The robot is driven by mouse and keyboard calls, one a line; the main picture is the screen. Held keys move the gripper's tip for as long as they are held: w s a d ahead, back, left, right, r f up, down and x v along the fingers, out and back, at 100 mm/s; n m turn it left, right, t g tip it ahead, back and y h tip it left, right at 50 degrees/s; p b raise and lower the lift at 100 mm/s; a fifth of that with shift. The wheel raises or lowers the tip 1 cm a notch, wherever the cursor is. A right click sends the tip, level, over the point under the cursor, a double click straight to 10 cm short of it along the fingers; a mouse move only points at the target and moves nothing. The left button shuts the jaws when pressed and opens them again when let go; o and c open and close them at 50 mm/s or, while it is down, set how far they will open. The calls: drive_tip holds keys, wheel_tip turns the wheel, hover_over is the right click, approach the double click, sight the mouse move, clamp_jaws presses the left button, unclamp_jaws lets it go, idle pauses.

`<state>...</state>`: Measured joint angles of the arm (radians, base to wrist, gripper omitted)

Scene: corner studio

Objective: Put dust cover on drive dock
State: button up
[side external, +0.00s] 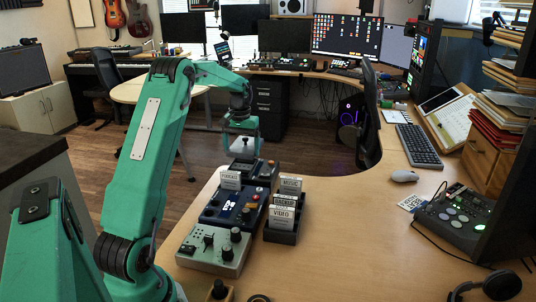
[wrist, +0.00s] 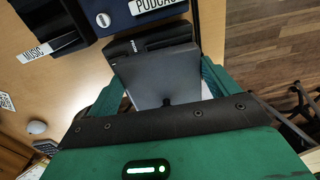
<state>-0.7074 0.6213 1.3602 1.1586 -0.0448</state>
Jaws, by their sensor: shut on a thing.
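My gripper (side external: 242,136) is above the back end of the row of devices in the side view. It is shut on a grey dust cover (side external: 243,147), a flat-faced piece with a small dark knob. In the wrist view the cover (wrist: 150,82) lies between the green fingers of my gripper (wrist: 160,76). A black slotted unit, which looks like the drive dock (wrist: 146,39), shows just past the cover's edge. In the side view a dark unit (side external: 263,171) stands below my gripper; I cannot tell whether the cover touches it.
A blue device (side external: 215,212) and a grey knobbed box (side external: 213,252) stand nearer on the desk. Black holders (side external: 282,237) carry cards labelled VIDEO, BACKUP and MUSIC. A PODCAST card (side external: 230,180) stands by the blue device.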

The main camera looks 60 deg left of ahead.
sight(237, 148)
drive_tip(key=shift+s+a+f, duration=0.1)
drive_tip(key=shift+s+a, duration=0.1)
drive_tip(key=shift+a, duration=0.25)
drive_tip(key=shift+s+a+f, duration=0.1)
drive_tip(key=shift+s+a, duration=0.1)
drive_tip(key=shift+a, duration=0.25)
drive_tip(key=shift+f, duration=0.2)
drive_tip(key=shift+f, duration=2.7)
drive_tip(key=shift+f, duration=0.6)
drive_tip(key=o, duration=0.7)
drive_tip(key=shift+r, duration=0.15)
drive_tip(key=shift+r, duration=5.35)
